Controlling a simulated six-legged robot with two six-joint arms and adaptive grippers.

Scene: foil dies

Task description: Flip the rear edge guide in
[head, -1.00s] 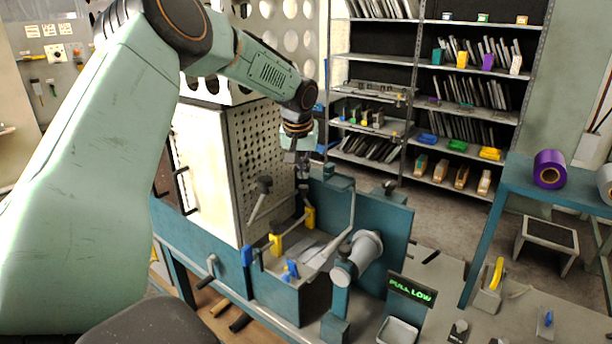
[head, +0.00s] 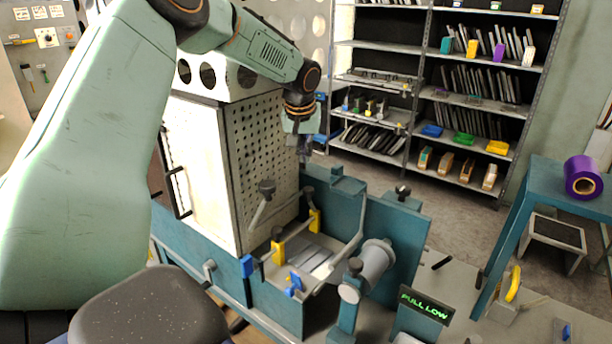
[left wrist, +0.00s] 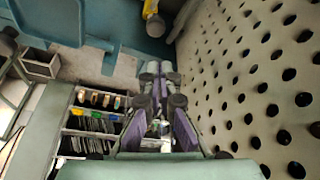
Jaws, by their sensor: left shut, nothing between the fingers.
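The machine bed (head: 318,250) has two yellow guide blocks. The farther one (head: 315,221), which looks like the rear edge guide, stands at the bed's back by the perforated panel. The nearer one (head: 278,251) is at the front left. In the head view my left gripper (head: 304,154) hangs above the farther block, clear of it, beside the panel. In the left wrist view its fingers (left wrist: 153,75) are shut and empty, and a yellow piece (left wrist: 150,9) shows at the top edge. I cannot tell how far the rear guide is turned. My right gripper is not in view.
The perforated white cabinet (head: 262,160) stands close beside my left gripper. A black-knobbed lever (head: 262,205), a grey roller (head: 375,264) and a bent bar (head: 358,215) surround the bed. A sign (head: 426,304) reads "PULL LOW". Shelving (head: 421,90) stands behind.

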